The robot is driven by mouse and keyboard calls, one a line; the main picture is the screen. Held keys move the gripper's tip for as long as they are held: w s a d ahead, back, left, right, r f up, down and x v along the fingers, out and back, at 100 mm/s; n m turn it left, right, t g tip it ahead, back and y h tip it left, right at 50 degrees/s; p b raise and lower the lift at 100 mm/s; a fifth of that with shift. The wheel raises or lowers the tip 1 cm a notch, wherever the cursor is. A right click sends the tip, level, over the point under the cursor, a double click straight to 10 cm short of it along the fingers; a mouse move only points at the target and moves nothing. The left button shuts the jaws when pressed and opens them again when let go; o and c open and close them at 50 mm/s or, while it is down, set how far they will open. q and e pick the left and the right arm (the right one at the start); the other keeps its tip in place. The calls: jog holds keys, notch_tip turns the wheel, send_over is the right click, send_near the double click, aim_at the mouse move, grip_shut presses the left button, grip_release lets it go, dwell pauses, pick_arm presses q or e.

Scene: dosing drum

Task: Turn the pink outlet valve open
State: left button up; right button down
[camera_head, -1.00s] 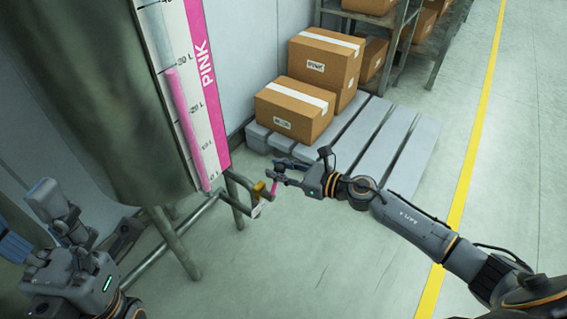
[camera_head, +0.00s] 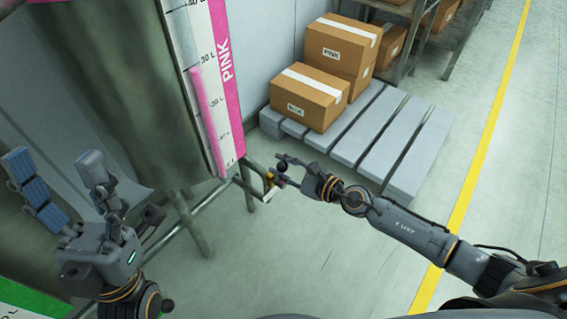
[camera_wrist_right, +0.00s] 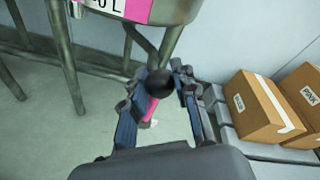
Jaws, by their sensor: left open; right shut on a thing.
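The pink outlet valve has a pink lever (camera_wrist_right: 151,106) with a black ball knob (camera_wrist_right: 159,82), seen in the right wrist view. My right gripper (camera_head: 281,170) is shut on the lever near the knob, with a finger on either side in the wrist view (camera_wrist_right: 160,88). The lever is mostly hidden by the gripper in the head view. My left gripper (camera_head: 62,185) is open and empty, in front of the drum at the left.
Pipes and metal legs (camera_head: 188,225) stand under the drum. A grey pallet (camera_head: 400,145) with cardboard boxes (camera_head: 310,95) lies behind the right gripper. A shelf stands further back. The floor (camera_head: 330,250) in front is clear. A green-edged panel shows at lower left.

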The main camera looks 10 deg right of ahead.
jog(key=shift+f, duration=0.1)
jog(key=c, duration=1)
grip_release()
jog(key=v, duration=1.2)
jog(key=shift+s, duration=0.1)
